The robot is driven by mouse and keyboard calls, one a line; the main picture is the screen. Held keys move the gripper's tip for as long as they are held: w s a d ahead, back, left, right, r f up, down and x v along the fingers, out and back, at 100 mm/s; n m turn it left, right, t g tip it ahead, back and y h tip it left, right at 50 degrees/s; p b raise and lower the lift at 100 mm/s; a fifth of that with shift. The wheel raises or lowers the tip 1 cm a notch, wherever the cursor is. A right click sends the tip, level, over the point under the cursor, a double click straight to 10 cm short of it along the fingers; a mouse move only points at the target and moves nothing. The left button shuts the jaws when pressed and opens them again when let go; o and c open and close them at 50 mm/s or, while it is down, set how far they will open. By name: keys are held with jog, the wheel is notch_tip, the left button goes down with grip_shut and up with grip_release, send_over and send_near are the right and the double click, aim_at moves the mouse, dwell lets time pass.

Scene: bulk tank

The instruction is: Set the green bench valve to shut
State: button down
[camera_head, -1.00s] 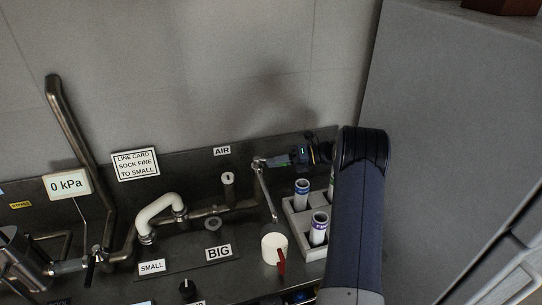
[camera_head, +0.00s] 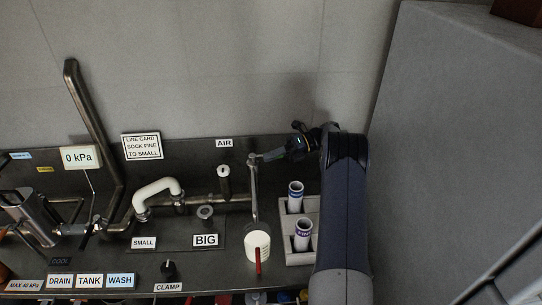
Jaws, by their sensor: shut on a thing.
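An upright steel pipe (camera_head: 254,188) with a small fitting at its top stands toward the right of the bench. My gripper (camera_head: 268,156) reaches in from the right, beside that fitting, and is shut on a small part there. The part is mostly hidden by the fingers. I take it to be the green bench valve's handle, but its green colour and its angle are too small to make out now.
A white hose (camera_head: 157,190) and the gauge card (camera_head: 79,157) are left. A large grey cabinet (camera_head: 455,140) fills the right.

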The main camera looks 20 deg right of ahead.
jog(key=c, duration=1.4)
grip_release()
jog(key=o, duration=0.7)
jog(key=r, duration=0.2)
jog(key=r+b, duration=0.1)
jog(key=r, duration=0.3)
jog(key=shift+w+r, duration=0.3)
jog(key=shift+r, duration=0.05)
jog(key=shift+c, duration=0.2)
jog(key=r, duration=0.1)
jog(key=s+r, duration=0.1)
jog(key=r, duration=0.1)
jog(key=shift+b, duration=0.35)
jog(key=c, duration=0.6)
jog(key=shift+w+r, duration=0.2)
jog(key=shift+w, duration=0.1)
jog(key=shift+c, duration=0.2)
jog(key=shift+s, duration=0.1)
